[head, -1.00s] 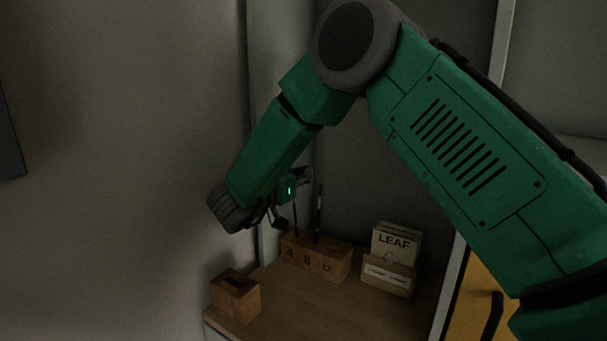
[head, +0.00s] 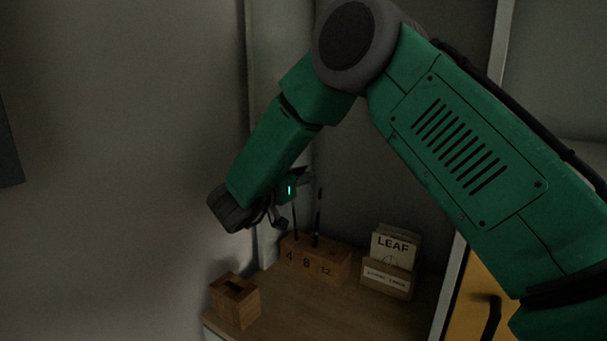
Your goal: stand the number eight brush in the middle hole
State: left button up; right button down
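A wooden block (head: 338,272) marked 4, 8 and 12 stands at the back of the wooden top. A dark brush (head: 317,222) stands upright at the block, about behind the 8; its number cannot be read. A thinner brush (head: 295,222) stands to its left, behind the 4. The holes themselves are too small to see. My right gripper (head: 293,202) is left of the dark brush and above the block's left end. Its dark fingers look spread apart, with no brush clearly gripped. It partly blends into the dark background. My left gripper is out of view.
A small wooden box (head: 236,307) with a dark slot stands at the top's left front. A wooden holder (head: 385,284) with cards reading LEAF (head: 394,246) stands right of the block. Bare wooden top (head: 310,312) lies in front. Walls close in behind and left.

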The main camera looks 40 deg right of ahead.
jog(key=shift+d+r+p, duration=0.15)
jog(key=shift+r+p, duration=1.8)
jog(key=shift+r, duration=0.4)
dwell(0.5)
notch_tip(320, 180, up, 4)
jog(key=p, duration=0.3)
jog(key=shift+d, duration=0.1)
dwell(0.6)
jog(key=shift+r+p, duration=0.15)
jog(key=shift+p, duration=0.25)
jog(key=shift+d+r+p, duration=0.1)
jog(key=shift+r+p, duration=0.35)
dwell(0.3)
jog(key=shift+s+d+r+p, duration=0.1)
jog(key=shift+d+r+p, duration=0.1)
jog(key=shift+p, duration=0.15)
